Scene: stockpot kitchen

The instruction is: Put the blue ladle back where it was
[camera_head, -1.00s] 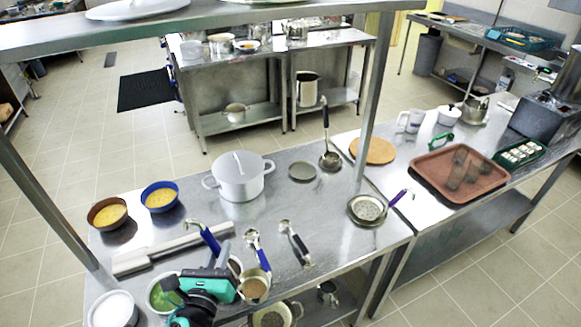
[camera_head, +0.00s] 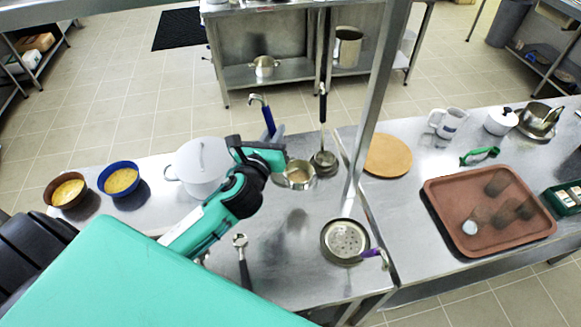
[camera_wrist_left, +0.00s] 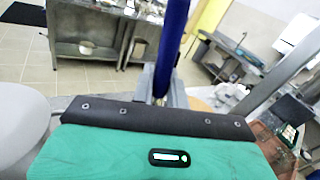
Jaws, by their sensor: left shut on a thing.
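My left gripper (camera_head: 275,146) is shut on the blue ladle's handle. The blue handle (camera_head: 266,117) rises above the jaws, with its hooked end at the top. The ladle's metal bowl (camera_head: 299,175) shows just right of the gripper, over the right side of the steel table. I cannot tell whether it touches anything below. In the left wrist view the blue handle (camera_wrist_left: 174,35) stands nearly upright between the fingers (camera_wrist_left: 160,88); the bowl is hidden there. A black-handled ladle (camera_head: 323,105) stands close to the right of the blue one. My right gripper is not in view.
A lidded pot (camera_head: 196,166) stands behind my left arm. A skimmer (camera_head: 344,240) with a purple handle lies at the front right. A slanting post (camera_head: 372,110) rises right of the ladles. A black-handled utensil (camera_head: 243,262) lies in front. A round board (camera_head: 387,155) lies beyond the post.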

